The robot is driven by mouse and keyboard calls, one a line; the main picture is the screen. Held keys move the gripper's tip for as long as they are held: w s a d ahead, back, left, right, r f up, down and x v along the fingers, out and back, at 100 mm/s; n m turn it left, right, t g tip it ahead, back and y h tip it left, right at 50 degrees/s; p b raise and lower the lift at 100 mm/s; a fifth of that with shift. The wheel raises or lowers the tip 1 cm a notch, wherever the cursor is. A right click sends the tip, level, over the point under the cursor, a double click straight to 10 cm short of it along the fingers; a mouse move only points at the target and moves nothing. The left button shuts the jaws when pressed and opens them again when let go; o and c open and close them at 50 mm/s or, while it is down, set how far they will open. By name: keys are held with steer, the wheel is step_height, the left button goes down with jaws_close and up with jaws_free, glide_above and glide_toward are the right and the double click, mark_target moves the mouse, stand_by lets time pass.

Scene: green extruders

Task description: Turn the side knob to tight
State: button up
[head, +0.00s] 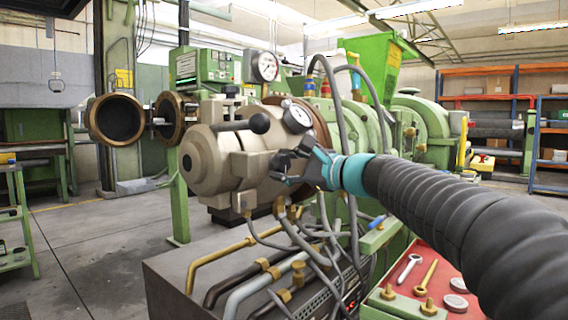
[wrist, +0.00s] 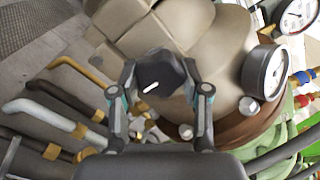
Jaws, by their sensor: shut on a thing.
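The side knob (wrist: 160,78) is black with a white pointer line. In the wrist view it sits on the side of the beige extruder head, between the two fingers of my gripper (wrist: 160,92), which are shut on it. The white line runs slantwise, from lower left to upper right. In the head view my gripper (head: 290,166) reaches from the right to the side of the beige extruder head (head: 208,160). There the fingers largely hide the knob. I cannot make out any tight or loose markings.
A round gauge (head: 297,118) sits close above my gripper, and another gauge (head: 264,67) stands higher. Grey hoses (head: 345,120) hang behind the gripper. Brass and dark pipes (head: 228,262) run below. A red tray (head: 440,275) with tools lies at lower right. Open floor is at left.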

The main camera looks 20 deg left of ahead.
stand_by(0.4)
steer(key=o, duration=1.2)
steer(key=shift+c, duration=0.2)
steer(key=v, duration=1.2)
steer(key=shift+w, duration=0.1)
